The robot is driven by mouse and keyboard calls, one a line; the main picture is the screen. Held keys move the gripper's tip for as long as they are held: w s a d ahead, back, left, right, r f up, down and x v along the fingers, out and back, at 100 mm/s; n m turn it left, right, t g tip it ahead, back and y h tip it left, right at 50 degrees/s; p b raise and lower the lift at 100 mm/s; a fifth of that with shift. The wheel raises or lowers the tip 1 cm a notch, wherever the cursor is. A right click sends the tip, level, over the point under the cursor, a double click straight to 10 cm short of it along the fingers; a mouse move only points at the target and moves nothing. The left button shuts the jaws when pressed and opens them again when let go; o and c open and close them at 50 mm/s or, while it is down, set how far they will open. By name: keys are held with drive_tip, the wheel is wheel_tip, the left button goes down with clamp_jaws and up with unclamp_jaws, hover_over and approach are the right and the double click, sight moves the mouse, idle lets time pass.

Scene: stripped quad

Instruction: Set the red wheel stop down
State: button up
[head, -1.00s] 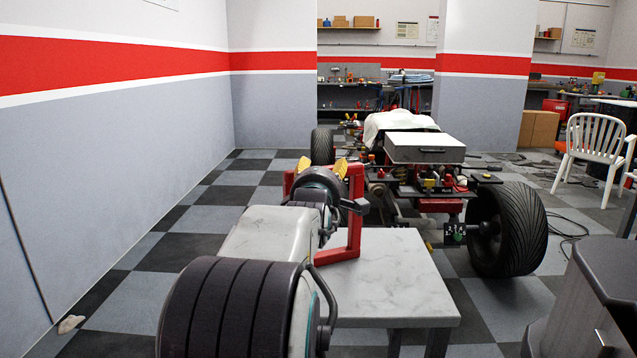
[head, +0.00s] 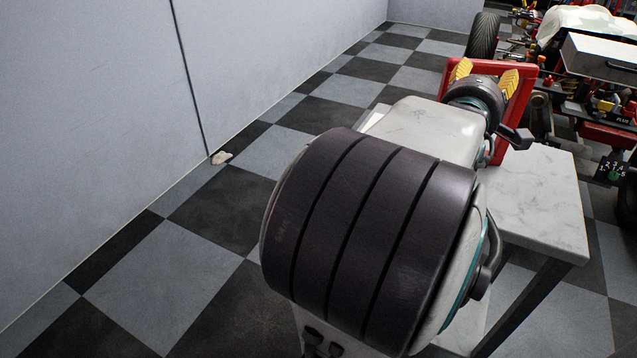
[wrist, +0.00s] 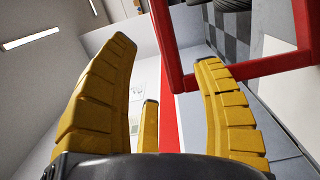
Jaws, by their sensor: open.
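The red wheel stop (head: 527,95) is an open rectangular red frame. In the head view it stands upright at the far left part of a white marble-topped table (head: 545,205), its lower right corner seeming to meet the tabletop. My arm hides much of its lower part. My gripper (head: 484,75) has its yellow fingers apart, in front of the frame as seen from the head. There the red frame (wrist: 265,66) passes behind and to the right of the fingers, and contact cannot be told.
A stripped race car (head: 600,75) with a large tyre (head: 484,35) stands beyond the table. A grey wall (head: 90,130) runs along the left, with a small pale scrap (head: 221,157) at its foot. The checkered floor (head: 165,275) on the left is clear.

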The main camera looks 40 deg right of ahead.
drive_tip(key=w+a+f+t+y, duration=0.3)
drive_tip(key=w+a+f+y, duration=0.35)
drive_tip(key=w, duration=0.55)
drive_tip(key=w+a+f+m+y, duration=0.1)
drive_tip(key=w+a+f+y, duration=0.25)
drive_tip(key=a, duration=0.45)
drive_tip(key=w+a+f+y, duration=0.2)
drive_tip(key=a+f, duration=0.3)
drive_tip(key=a, duration=0.4)
drive_tip(key=s+a+f+m+g+y, duration=0.1)
drive_tip(key=s+a+f, duration=0.3)
drive_tip(key=a, duration=0.6)
drive_tip(key=s+a+f+g+y, duration=0.4)
drive_tip(key=s+a, duration=0.2)
drive_tip(key=a, duration=0.5)
drive_tip(key=shift+f+m, duration=0.25)
drive_tip(key=shift+m, duration=0.15)
drive_tip(key=shift+d, duration=0.1)
